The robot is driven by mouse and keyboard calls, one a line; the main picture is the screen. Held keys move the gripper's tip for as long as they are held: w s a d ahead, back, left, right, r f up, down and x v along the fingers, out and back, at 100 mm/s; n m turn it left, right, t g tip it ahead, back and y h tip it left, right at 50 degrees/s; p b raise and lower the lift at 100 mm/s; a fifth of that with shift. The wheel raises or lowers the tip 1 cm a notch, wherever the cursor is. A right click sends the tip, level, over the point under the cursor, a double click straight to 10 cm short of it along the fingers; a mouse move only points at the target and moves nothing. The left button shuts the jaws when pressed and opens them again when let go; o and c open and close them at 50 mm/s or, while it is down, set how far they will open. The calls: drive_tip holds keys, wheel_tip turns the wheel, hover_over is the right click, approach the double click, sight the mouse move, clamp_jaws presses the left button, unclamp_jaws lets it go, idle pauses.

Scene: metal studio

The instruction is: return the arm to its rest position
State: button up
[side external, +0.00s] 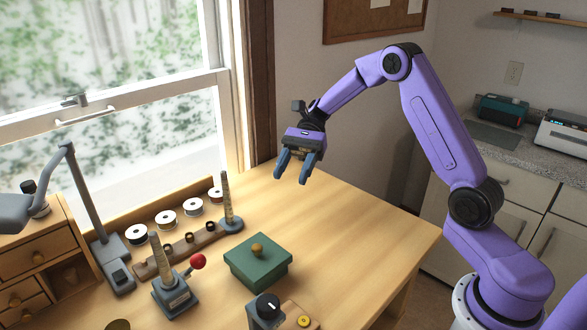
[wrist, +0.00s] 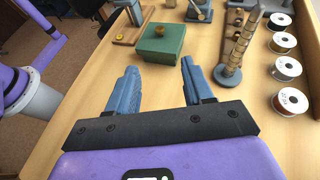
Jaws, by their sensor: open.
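My purple arm is raised from its base at the right in the side external view. My gripper (side external: 296,177) hangs above the back part of the wooden table (side external: 345,225), with its two blue fingers apart and nothing between them. The wrist view also shows my gripper (wrist: 158,80) open and empty, its fingers pointing toward the green box (wrist: 163,43). The green box (side external: 258,262) stands lidded on the table, with a round brass knob on top, apart from the fingers.
A ring mandrel on a round base (side external: 229,210) stands near the window side. A second mandrel stand (side external: 172,285) with a red-knobbed lever is left of the box. Several wire spools (side external: 166,218), a lamp (side external: 85,195) and a drawer cabinet (side external: 30,255) line the left. The table's right part is clear.

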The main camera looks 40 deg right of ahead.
drive_tip(key=shift+d+r, duration=0.1)
drive_tip(key=shift+d, duration=0.1)
drive_tip(key=s+a+n+g+h, duration=0.1)
drive_tip(key=s+a+n+h, duration=0.3)
drive_tip(key=s, duration=0.4)
drive_tip(key=s+a+n+h, duration=0.1)
drive_tip(key=s+n+h, duration=0.3)
drive_tip(key=s+n, duration=0.25)
drive_tip(key=s+d+f+n+t+h, duration=0.1)
drive_tip(key=s+d+n+t+h, duration=0.1)
drive_tip(key=s+n, duration=0.5)
drive_tip(key=s+d+f+n+t+h, duration=0.1)
drive_tip(key=s+d+n+t+h, duration=0.1)
drive_tip(key=s+n, duration=0.6)
drive_tip(key=shift+s+d+t, duration=0.15)
drive_tip(key=shift+d+t, duration=0.4)
drive_tip(key=shift+t, duration=0.75)
drive_tip(key=shift+f+n, duration=0.1)
drive_tip(key=shift+n, duration=0.15)
